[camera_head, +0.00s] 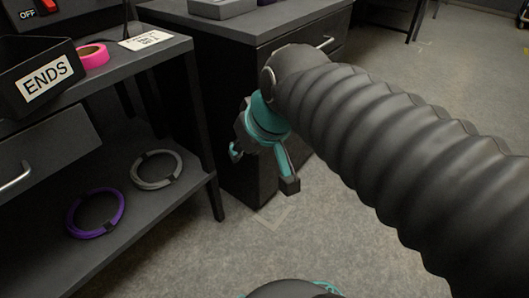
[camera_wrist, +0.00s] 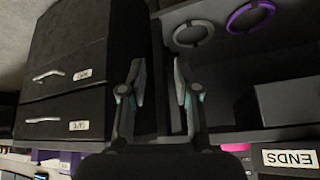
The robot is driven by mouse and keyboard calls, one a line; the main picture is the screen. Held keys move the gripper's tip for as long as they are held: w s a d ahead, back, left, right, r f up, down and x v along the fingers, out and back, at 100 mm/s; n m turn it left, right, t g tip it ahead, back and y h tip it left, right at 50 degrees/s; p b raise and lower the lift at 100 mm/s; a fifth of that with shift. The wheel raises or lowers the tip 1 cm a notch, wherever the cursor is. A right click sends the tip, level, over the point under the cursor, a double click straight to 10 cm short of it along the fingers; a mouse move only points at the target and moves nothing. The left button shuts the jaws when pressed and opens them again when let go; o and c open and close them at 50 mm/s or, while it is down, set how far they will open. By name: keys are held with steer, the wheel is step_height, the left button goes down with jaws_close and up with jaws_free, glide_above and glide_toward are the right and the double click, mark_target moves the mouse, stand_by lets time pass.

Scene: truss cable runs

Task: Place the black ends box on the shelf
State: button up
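The black ends box (camera_head: 28,72), with a white ENDS label, sits on the grey bench top at the far left in the head view. It shows at the lower right edge of the wrist view (camera_wrist: 290,158), where the picture is turned over. The shelf (camera_head: 135,222) is the bench's lower board, holding a purple cable coil (camera_head: 95,213) and a grey cable coil (camera_head: 157,169). My gripper (camera_head: 263,170) is open and empty, right of the bench in front of the dark cabinet, well apart from the box. Its spread fingers also show in the wrist view (camera_wrist: 160,82).
A pink tape roll (camera_head: 92,55) and a white label card (camera_head: 145,40) lie on the bench top. A drawer (camera_head: 45,150) hangs under its left part. The dark cabinet (camera_head: 232,120) stands right of the bench. Bare floor lies in front.

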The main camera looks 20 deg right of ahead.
steer(key=s+d+f+m+h, duration=0.1)
steer(key=s+d+f, duration=0.3)
steer(key=s+f, duration=0.1)
steer(key=shift+s+f+m+g+h, duration=0.35)
steer(key=shift+f+m+g+h, duration=0.05)
steer(key=shift+f, duration=0.2)
